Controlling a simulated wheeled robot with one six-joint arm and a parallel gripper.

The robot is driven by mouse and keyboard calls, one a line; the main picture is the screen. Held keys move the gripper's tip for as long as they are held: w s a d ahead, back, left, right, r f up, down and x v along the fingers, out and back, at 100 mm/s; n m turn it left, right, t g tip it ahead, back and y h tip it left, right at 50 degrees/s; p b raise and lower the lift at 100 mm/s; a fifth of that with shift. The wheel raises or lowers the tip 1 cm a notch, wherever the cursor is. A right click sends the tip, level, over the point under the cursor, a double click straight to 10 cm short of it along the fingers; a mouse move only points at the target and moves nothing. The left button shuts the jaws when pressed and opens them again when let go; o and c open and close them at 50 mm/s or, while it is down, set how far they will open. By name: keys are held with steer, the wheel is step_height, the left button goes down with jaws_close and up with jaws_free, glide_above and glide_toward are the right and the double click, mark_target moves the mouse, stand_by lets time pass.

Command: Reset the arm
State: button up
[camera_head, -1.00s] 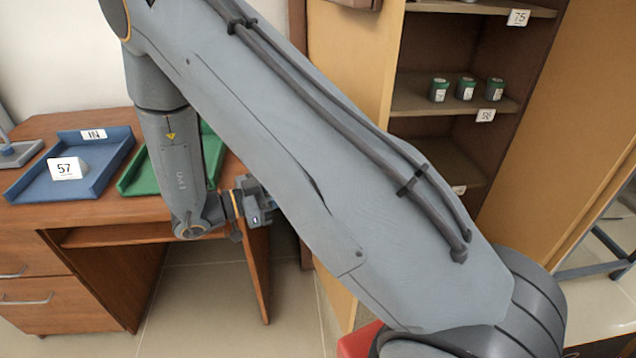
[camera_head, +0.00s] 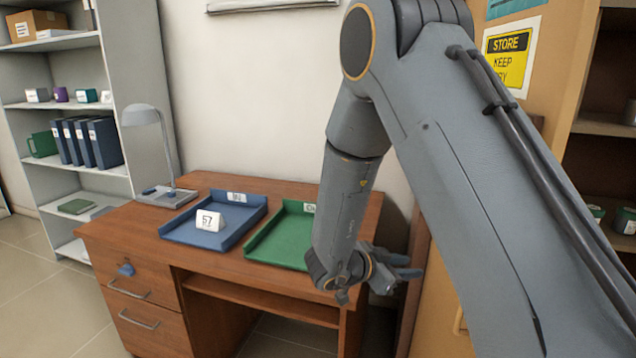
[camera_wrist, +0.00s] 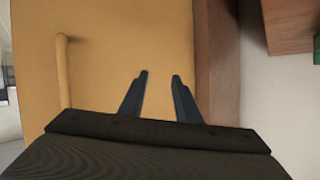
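My gripper (camera_head: 408,274) is at the end of my bent arm, in front of the right end of the wooden desk (camera_head: 150,240) in the head view. In the wrist view my gripper (camera_wrist: 158,76) shows two dark fingers standing apart with nothing between them. They point at a yellow-tan cabinet surface (camera_wrist: 110,50) with a long handle (camera_wrist: 63,70) at the left. My arm hides part of the desk and the cabinet in the head view.
On the desk are a blue tray (camera_head: 245,226) with a card marked 57 (camera_head: 209,221), a green tray (camera_head: 281,232) and a lamp (camera_head: 150,120). A grey shelf (camera_head: 60,98) with binders stands at the left. The yellow cabinet with a STORE sign (camera_head: 511,55) is at the right.

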steer(key=a+r+n+t+y, duration=0.1)
steer(key=a+r+n+y, duration=0.1)
steer(key=a+n+y, duration=0.75)
steer(key=s+d+n+g+y, duration=0.1)
steer(key=s+d+n+g, duration=0.1)
steer(key=s, duration=1)
steer(key=s+d+n+g+y, duration=0.1)
steer(key=s+d+n+g, duration=0.2)
steer(key=s, duration=1)
steer(key=shift+d+r+g, duration=0.2)
steer(key=shift+d+g, duration=0.15)
steer(key=shift+g, duration=0.85)
